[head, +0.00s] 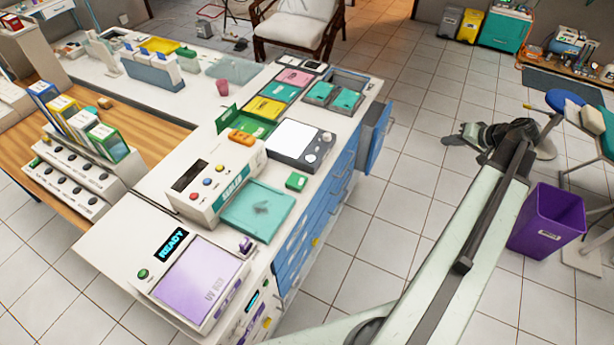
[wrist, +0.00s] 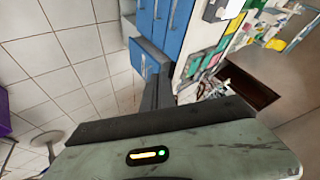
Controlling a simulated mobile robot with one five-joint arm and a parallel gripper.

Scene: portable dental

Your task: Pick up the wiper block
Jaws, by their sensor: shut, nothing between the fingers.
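No object in view is clearly marked as the wiper block. Small candidates on the white counter (head: 340,130) are a green block (head: 296,181) beside the teal tray (head: 258,212) and an orange piece (head: 241,137) on top of a white device. I cannot tell which, if either, it is. My gripper (head: 452,139) is shut and empty, held out over the tiled floor to the right of the counter. It is well apart from both small pieces. In the wrist view, a dark finger (wrist: 157,92) points towards the blue drawers.
An open blue drawer (head: 379,132) juts from the counter's right side. A white device with a READY display (head: 172,245) stands at the near end. A purple bin (head: 547,222) and a blue stool (head: 562,101) stand right of my arm. Tiled floor between is clear.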

